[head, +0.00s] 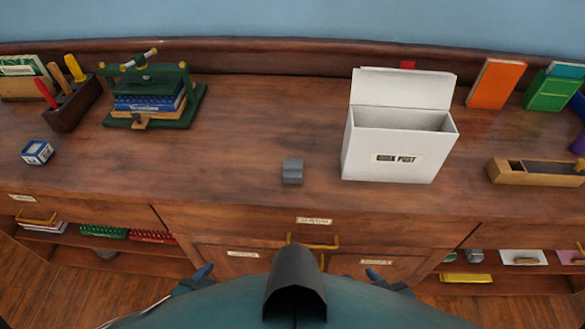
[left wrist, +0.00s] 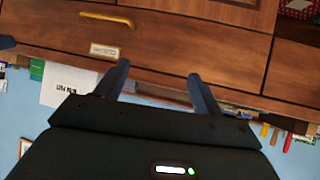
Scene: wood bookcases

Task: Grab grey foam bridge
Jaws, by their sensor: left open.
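The grey foam bridge (head: 292,171) is a small grey block on the wooden top, left of the white post box and near the front edge. I do not make it out in the left wrist view. My left gripper (head: 202,272) is low in the head view, in front of the furniture, below and left of the bridge and apart from it. In the left wrist view its two dark fingers (left wrist: 158,70) are spread with nothing between them. My right gripper (head: 375,274) shows only a small blue tip at the lower right, and its jaws cannot be made out.
The white post box (head: 390,150) stands right of the bridge. A green press (head: 150,95) with books, a tool holder (head: 72,105) and a small blue-white box (head: 37,152) are left. A wooden tray (head: 535,172) is right. The top around the bridge is clear.

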